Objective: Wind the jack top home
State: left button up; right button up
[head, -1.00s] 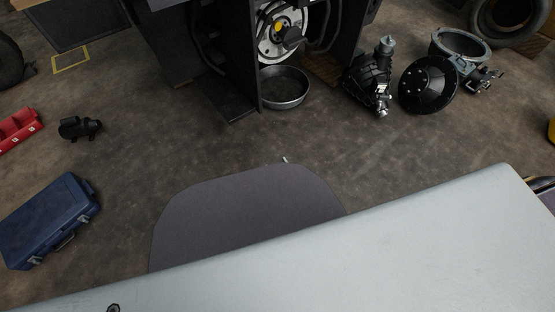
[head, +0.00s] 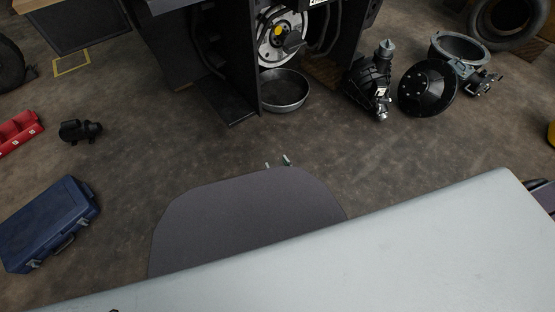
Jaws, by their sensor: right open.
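Only the two small pale fingertips of my right gripper (head: 277,162) show, low in the middle of the head view. They stand apart, with floor visible between them, and the rest of the gripper is hidden. I see nothing between the tips. I cannot make out a jack or its top with certainty. The stripped forklift (head: 237,65) stands at the top middle, dark and open, with a round hub (head: 281,40) inside. My left gripper is not in view.
A metal pan (head: 284,91) sits at the forklift's base. A black unit with a grey top (head: 370,85), a black domed part (head: 428,88) and a grey ring housing (head: 462,46) lie to the right. A blue case (head: 48,222) lies left. The mid-floor is clear.

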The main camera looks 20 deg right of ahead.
aim_at(278, 171)
jog(key=shift+r, duration=2.65)
jog(key=shift+s+f, duration=0.1)
